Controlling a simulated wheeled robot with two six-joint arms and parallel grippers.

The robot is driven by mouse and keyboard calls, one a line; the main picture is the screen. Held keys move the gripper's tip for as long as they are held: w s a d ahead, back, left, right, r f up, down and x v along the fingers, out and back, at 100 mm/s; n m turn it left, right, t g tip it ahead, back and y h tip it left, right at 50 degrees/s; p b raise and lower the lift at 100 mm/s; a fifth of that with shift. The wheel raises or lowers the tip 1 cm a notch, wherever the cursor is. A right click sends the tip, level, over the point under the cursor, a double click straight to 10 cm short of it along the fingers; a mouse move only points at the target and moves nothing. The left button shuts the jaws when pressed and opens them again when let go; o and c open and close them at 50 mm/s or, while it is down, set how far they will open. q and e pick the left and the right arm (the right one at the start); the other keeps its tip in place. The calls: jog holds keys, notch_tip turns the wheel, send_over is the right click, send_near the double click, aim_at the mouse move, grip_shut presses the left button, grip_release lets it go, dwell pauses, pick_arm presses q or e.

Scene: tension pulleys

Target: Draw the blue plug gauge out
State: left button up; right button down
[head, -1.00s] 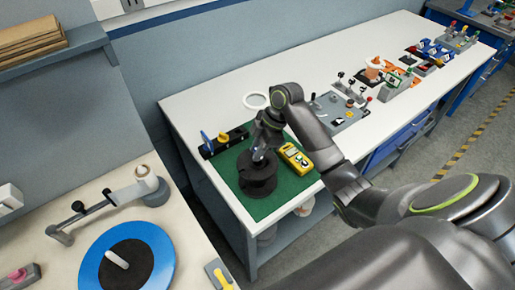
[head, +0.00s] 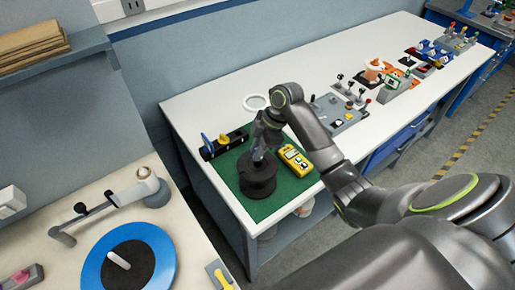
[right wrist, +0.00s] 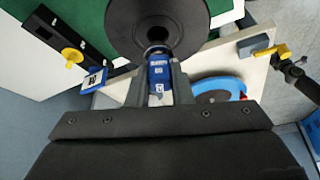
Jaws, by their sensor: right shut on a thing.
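The blue plug gauge (right wrist: 158,75) is between the two fingers of my right gripper (right wrist: 157,90), which is shut on it. Its metal end points at the centre of a round black part (right wrist: 190,25) with a wide rim. I cannot tell how far that end sits in the bore. In the head view the black part (head: 257,182) stands on a green mat (head: 288,193), with my right gripper (head: 262,155) just above it. My left gripper is not in view.
A yellow meter (head: 296,159) lies on the mat right of the black part. A black rack (head: 228,143) with blue and yellow handles stands behind it. A white ring (head: 256,102) lies farther back. A blue disc (head: 150,240) is on the left bench. Small fixtures stand along the table's right.

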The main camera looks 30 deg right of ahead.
jog(key=shift+r, duration=2)
jog(key=shift+s, duration=0.1)
